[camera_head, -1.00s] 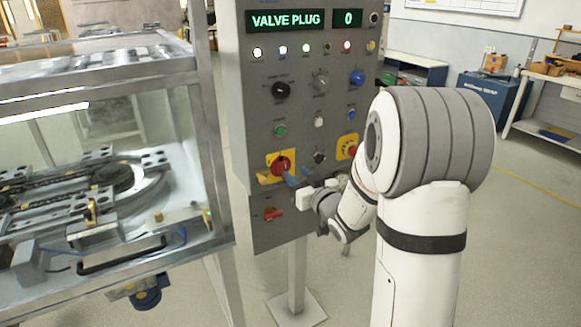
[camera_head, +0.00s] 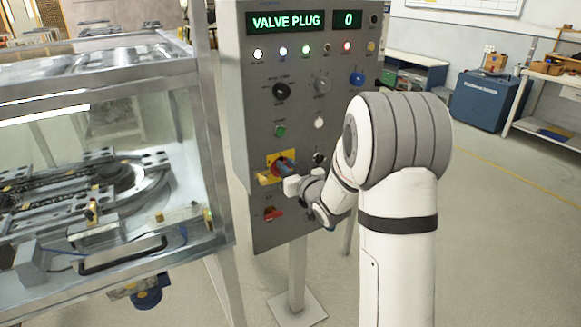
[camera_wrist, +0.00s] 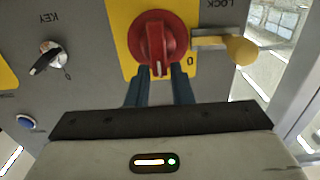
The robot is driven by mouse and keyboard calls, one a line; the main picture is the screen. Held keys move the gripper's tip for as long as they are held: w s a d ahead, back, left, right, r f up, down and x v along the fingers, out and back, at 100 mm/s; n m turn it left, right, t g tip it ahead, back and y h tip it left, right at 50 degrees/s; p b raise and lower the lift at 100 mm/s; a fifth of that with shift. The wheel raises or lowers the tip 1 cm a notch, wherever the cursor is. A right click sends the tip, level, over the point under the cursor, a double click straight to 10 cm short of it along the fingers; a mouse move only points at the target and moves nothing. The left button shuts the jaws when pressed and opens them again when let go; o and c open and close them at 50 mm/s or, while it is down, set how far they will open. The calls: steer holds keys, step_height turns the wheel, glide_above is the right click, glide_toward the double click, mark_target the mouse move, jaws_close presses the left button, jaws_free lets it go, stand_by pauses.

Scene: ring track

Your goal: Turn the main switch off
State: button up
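The main switch, a red rotary handle on a yellow plate, shows in the wrist view (camera_wrist: 155,38), its grip bar running roughly up and down the picture. A "0" mark is beside its lower right. In the head view, my gripper covers most of the red handle, and the yellow plate (camera_head: 272,160) shows around it. My gripper (camera_wrist: 159,72) is open, with its blue fingertips apart on either side of the bar's near end. It also shows at the panel in the head view (camera_head: 285,168). Whether the fingers touch the handle, I cannot tell.
A lock lever with a yellow knob (camera_wrist: 242,50) sits close beside the switch. A key switch (camera_wrist: 48,58) and blue button (camera_wrist: 27,123) are nearby. The grey panel (camera_head: 260,225) carries several other controls.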

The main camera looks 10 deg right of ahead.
steer(key=shift+f, duration=0.1)
jaws_close()
steer(key=shift+d+f, duration=0.1)
steer(key=shift+d, duration=0.05)
steer(key=shift+s+f+b, duration=0.1)
steer(key=shift+b, duration=0.3)
